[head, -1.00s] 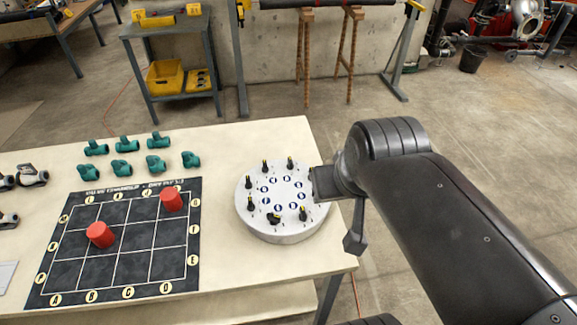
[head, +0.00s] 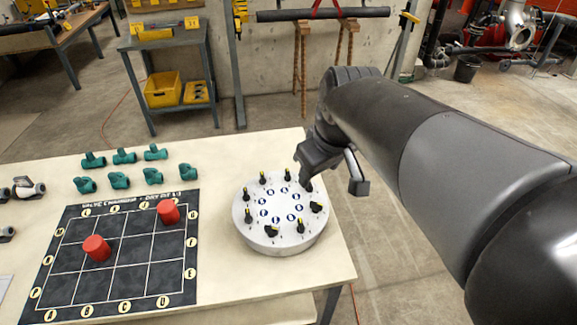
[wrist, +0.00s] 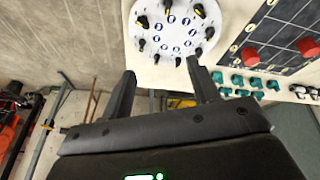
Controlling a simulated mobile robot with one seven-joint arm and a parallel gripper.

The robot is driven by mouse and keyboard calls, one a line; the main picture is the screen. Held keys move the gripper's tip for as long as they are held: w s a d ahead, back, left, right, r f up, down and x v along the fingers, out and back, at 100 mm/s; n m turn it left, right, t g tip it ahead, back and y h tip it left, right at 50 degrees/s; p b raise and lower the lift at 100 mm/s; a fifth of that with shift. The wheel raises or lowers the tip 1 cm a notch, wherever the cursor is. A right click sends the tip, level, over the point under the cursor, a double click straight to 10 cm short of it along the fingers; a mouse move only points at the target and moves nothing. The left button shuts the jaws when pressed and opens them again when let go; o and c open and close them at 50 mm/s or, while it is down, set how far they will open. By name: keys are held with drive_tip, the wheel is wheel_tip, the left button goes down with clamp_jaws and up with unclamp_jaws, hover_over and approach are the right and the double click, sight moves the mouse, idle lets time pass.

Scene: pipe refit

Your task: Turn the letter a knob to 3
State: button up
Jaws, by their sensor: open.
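A round white dial plate (head: 285,242) lies on the table, with several black knobs with yellow marks around its rim and blue-ringed letters inside them. The letters are too small to read, so I cannot tell which knob is letter a. Some knobs point differently: the front knob (head: 271,230) and right knob (head: 316,207) look turned. My gripper (head: 325,172) is by the plate's back right edge, close to a knob (head: 305,184). In the wrist view my gripper (wrist: 161,67) has its fingers apart with nothing between them, and the plate (wrist: 172,34) is past the fingertips.
A black grid board (head: 125,260) with two red cylinders (head: 96,248) lies left of the plate. Several green pipe fittings (head: 124,156) stand behind it. The table's right edge is close to the plate. A cart with a yellow bin (head: 163,90) stands behind.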

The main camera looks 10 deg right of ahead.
drive_tip(key=w+f+n+g+y, duration=0.1)
drive_tip(key=w+f+n, duration=0.15)
drive_tip(key=w, duration=0.35)
drive_tip(key=w+f+n+g+y, duration=0.1)
drive_tip(key=w+n, duration=0.3)
drive_tip(key=w, duration=0.2)
drive_tip(key=n+g+y, duration=0.2)
drive_tip(key=n, duration=0.5)
approach(288, 171)
drive_tip(key=x, duration=0.8)
drive_tip(key=shift+a+f, duration=0.1)
drive_tip(key=shift+f, duration=0.3)
drive_tip(key=c, duration=1)
drive_tip(key=shift+o, duration=0.2)
